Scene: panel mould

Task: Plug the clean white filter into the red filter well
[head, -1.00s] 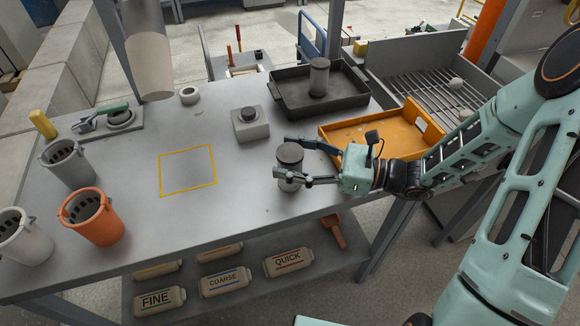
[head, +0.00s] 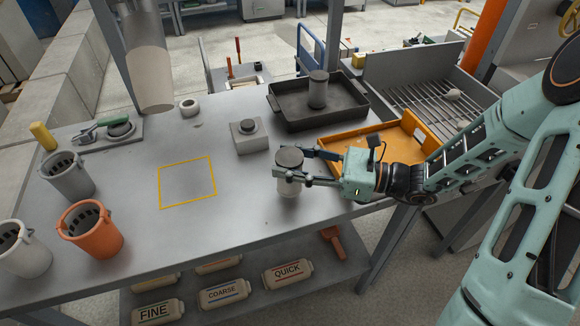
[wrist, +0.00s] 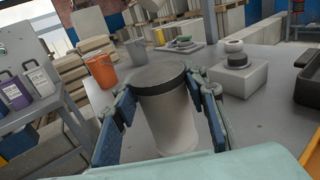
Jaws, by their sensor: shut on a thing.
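The clean white filter (head: 288,184) is a pale upright cylinder with a dark top cap, near the right front of the grey table. My gripper (head: 290,174) is shut on its upper part, a finger on each side. An orange-red bucket-shaped well (head: 90,232) with dark slots inside stands at the front left. It also shows in the wrist view (wrist: 101,72).
Grey wells (head: 66,178) and (head: 24,250) flank the red one. A grey box with a dark knob (head: 249,138) stands behind the filter. A dark tray (head: 350,112) holds a grey cylinder. A clear vessel (head: 150,75) hangs above the table. The yellow-outlined square (head: 187,182) is empty.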

